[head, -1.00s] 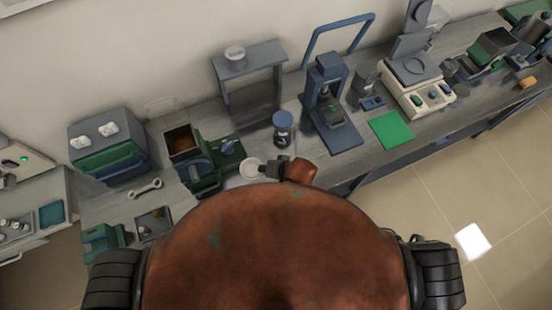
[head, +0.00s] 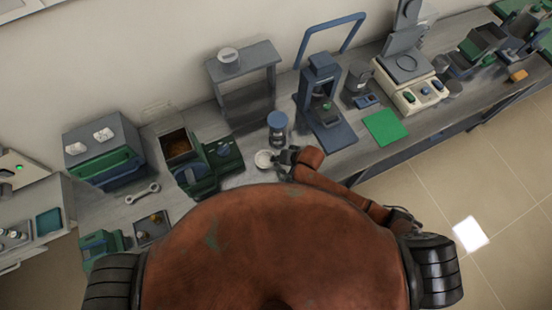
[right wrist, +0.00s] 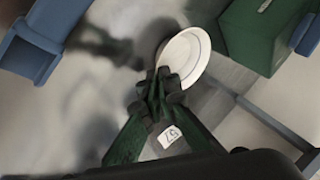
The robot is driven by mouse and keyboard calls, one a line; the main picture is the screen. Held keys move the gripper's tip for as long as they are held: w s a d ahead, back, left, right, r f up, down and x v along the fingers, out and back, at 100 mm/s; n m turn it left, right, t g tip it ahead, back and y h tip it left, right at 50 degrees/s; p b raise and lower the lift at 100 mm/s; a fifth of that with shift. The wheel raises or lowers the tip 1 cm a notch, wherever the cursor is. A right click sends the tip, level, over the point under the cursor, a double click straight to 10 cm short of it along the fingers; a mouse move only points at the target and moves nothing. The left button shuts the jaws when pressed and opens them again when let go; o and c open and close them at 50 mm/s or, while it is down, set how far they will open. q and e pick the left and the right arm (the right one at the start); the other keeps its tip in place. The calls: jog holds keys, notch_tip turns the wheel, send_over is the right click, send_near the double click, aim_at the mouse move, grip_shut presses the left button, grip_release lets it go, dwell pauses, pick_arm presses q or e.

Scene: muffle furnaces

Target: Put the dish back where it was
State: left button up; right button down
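A small white dish (head: 264,159) shows in the head view at the tip of my right gripper (head: 281,157), over the front part of the bench. In the right wrist view the dish (right wrist: 186,57) is round, shallow and white with a thin dark ring. The fingertips of my right gripper (right wrist: 160,85) are close together on its near rim. The dish appears tilted and a little above the bench, beside a green machine. My left gripper is not in view.
A blue-topped cylinder (head: 277,125) stands just behind the dish. A green machine (head: 207,166) is to its left, and a blue press (head: 324,105) and green mat (head: 386,126) are to its right. A grey stand (head: 245,75) is behind. A wrench (head: 142,194) lies farther left.

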jog(key=shift+f, duration=0.15)
jog(key=c, duration=2.4)
grip_release()
jog(key=v, duration=1.2)
